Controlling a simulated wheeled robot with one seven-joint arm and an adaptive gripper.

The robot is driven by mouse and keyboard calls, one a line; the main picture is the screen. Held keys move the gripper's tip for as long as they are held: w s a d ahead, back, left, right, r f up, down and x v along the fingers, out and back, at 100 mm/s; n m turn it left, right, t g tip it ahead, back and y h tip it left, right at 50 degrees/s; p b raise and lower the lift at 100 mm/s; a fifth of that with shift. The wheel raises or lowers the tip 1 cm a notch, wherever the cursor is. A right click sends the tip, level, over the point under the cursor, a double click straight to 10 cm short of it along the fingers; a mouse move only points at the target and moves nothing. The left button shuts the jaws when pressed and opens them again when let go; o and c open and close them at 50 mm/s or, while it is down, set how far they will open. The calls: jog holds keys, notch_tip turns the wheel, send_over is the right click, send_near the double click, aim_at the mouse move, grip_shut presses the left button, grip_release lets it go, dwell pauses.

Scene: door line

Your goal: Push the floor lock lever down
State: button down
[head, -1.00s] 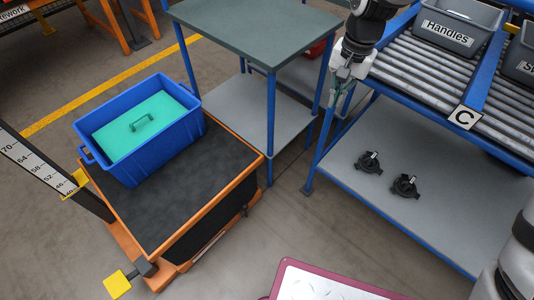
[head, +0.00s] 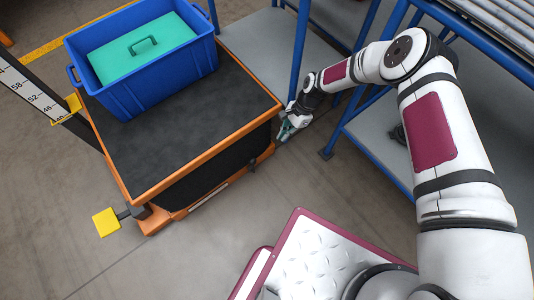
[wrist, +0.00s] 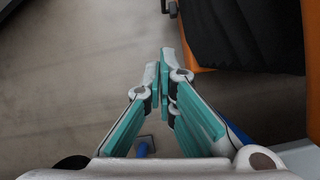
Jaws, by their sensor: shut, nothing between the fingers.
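The floor lock lever appears to be the yellow pedal (head: 105,222) on a short dark arm at the near left corner of the orange-framed cart (head: 200,190). It sticks out over the bare floor, and whether it is up or down is hard to tell. My gripper (head: 284,132) is low beside the cart's right end, well to the right of the pedal, with nothing touching it that I can see. In the wrist view my gripper (wrist: 163,62) has its fingers together and empty, above the floor. The pedal is outside the wrist view.
A blue tote (head: 145,60) with a teal lid insert stands on the cart's black top. A height scale post (head: 40,95) is at the cart's left. Blue table and rack legs (head: 300,50) stand close to my gripper. The floor (head: 60,180) around the pedal is clear.

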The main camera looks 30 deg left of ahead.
aim_at(251, 164)
jog(key=shift+s+f, duration=0.1)
jog(key=shift+f, duration=0.15)
jog(key=s+a+f+b, duration=0.4)
jog(key=s+f, duration=0.3)
jog(key=f, duration=0.1)
dwell(0.5)
jog(key=shift+a, duration=0.15)
jog(key=shift+s+a+r+t+p, duration=0.15)
jog(key=shift+s+t+p, duration=0.2)
jog(key=shift+p, duration=0.2)
